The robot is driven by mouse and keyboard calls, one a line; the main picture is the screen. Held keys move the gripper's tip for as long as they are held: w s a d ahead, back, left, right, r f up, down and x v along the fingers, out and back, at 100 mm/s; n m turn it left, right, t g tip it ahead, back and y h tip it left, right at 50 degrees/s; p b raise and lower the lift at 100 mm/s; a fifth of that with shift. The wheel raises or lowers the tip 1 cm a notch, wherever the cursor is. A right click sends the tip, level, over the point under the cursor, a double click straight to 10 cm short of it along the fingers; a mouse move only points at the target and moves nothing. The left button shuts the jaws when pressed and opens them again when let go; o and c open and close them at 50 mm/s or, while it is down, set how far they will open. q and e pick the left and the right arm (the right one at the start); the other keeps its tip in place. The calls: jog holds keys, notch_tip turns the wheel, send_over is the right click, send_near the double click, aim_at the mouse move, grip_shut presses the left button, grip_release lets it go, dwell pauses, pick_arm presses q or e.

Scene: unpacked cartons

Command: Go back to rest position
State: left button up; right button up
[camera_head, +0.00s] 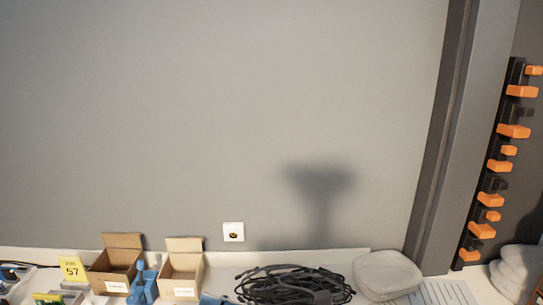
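Neither of my grippers shows in the head view. Two open cardboard cartons stand at the bottom left on a white surface: a darker brown carton (115,272) and a lighter carton (181,278) to its right. Both have a raised back flap and a white label on the front. I cannot see to the bottom of either one. A blue object (143,284) stands between the cartons, cut off by the lower frame edge.
A coil of black cable (290,285) and a pale lidded container (386,273) lie right of the cartons. A yellow "57" card (72,268) stands at left. A grey post (445,140) and an orange-black rack (497,166) rise at right.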

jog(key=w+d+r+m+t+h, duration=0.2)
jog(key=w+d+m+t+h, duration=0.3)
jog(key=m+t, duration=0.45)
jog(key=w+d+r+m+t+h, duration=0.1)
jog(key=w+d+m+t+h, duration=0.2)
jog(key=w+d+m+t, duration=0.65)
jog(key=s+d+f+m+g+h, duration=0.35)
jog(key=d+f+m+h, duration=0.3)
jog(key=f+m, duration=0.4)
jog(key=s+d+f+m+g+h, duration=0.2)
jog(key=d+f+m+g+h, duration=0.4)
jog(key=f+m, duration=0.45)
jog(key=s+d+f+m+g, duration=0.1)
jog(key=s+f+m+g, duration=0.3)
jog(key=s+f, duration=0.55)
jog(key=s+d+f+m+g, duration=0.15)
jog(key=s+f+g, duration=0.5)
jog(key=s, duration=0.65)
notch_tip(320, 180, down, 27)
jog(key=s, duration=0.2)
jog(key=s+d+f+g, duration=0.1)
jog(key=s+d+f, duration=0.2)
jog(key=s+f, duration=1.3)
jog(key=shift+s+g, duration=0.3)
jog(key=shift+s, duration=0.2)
